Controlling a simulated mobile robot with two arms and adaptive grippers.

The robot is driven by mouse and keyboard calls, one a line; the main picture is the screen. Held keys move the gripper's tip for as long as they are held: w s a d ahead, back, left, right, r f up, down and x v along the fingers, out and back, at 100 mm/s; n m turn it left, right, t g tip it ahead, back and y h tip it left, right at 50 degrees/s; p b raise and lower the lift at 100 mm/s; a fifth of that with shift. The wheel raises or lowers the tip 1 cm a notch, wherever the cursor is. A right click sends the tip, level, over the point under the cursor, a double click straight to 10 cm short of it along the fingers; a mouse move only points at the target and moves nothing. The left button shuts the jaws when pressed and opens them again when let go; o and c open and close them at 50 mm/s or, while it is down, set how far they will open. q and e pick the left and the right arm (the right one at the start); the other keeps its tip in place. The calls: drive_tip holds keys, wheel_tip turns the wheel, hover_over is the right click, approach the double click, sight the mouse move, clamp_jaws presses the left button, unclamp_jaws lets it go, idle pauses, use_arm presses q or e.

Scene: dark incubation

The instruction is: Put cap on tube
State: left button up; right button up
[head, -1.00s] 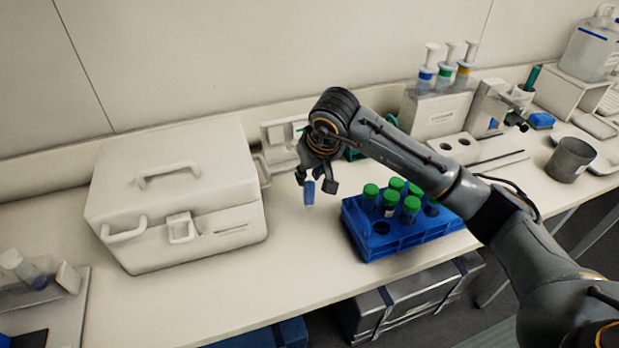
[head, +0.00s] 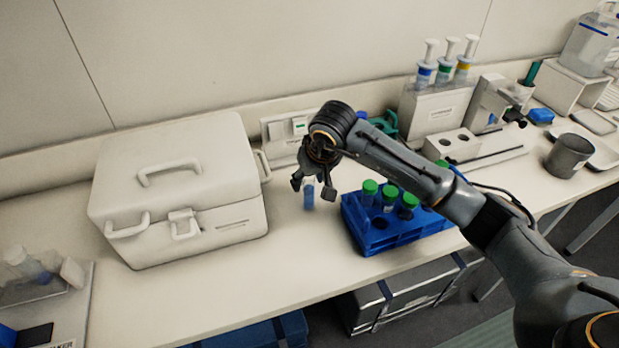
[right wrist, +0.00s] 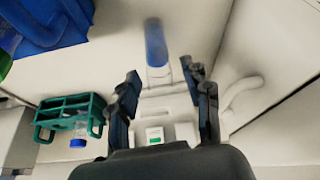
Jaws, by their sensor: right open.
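A tube with blue contents and a pale upper end (head: 308,196) is upright just below my right gripper (head: 312,188) in the head view. In the right wrist view the tube (right wrist: 156,48) lies beyond the fingertips, between the lines of the two fingers, and neither finger visibly touches it. My right gripper is open. Whether the tube's base rests on the table cannot be told. I cannot make out a loose cap. My left gripper is not in view.
A blue rack (head: 379,241) with several green-capped tubes (head: 389,191) stands right of the tube, partly behind my right arm. A large white case (head: 180,190) is close on the left. A teal rack (right wrist: 70,105) stands near the wall. The table front is clear.

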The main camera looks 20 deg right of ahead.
drive_tip(key=shift+r, duration=0.3)
drive_tip(key=b+v, duration=0.2)
drive_tip(key=v, duration=0.9)
drive_tip(key=shift+s+r, duration=0.15)
drive_tip(key=shift+r, duration=0.2)
drive_tip(key=shift+d, duration=0.1)
